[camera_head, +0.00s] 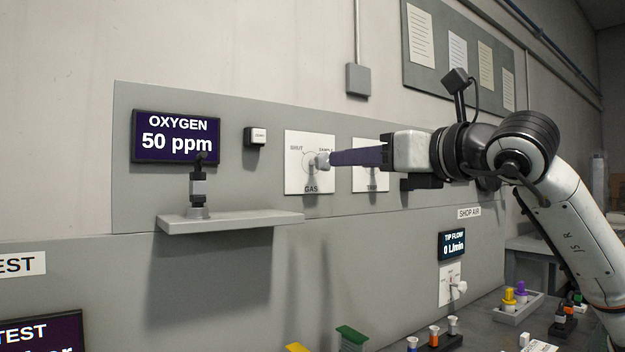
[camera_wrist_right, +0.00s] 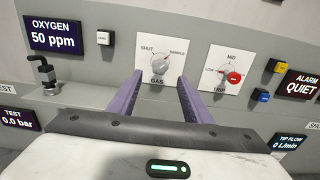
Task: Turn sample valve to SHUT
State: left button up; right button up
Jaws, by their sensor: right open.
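The sample valve is a grey knob (camera_head: 322,160) on a white GAS plate (camera_head: 295,180), marked SHUT at upper left and SAMPLE at upper right. In the right wrist view the knob (camera_wrist_right: 162,64) shows whole, its handle seeming to lean toward SAMPLE. My right gripper (camera_head: 331,158) reaches in from the right with its purple fingers at the knob. In the wrist view the gripper (camera_wrist_right: 160,76) is open, one finger either side below the knob, with a gap between. I cannot tell if a finger touches it. My left gripper is not in view.
The OXYGEN display (camera_head: 177,136) reads 50 ppm. A small shelf (camera_head: 235,222) with a black-and-grey fitting juts out at lower left. The wall just above the GAS plate is clear.

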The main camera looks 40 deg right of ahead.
aim_at(326, 161)
jog(key=w, duration=0.1)
jog(key=w+p, duration=0.1)
jog(key=w, duration=0.1)
jog(key=shift+w+d+r, duration=0.2)
jog(key=shift+w, duration=0.05)
jog(key=w, duration=0.1)
jog(key=w+p, duration=0.1)
jog(key=w, duration=0.3)
jog(key=shift+w+d+p, duration=0.2)
jog(key=shift+d+p, duration=0.1)
jog(key=shift+p, duration=0.05)
jog(key=shift+w+f, duration=0.1)
jog(key=shift+w, duration=0.4)
jog(key=c, duration=1.1)
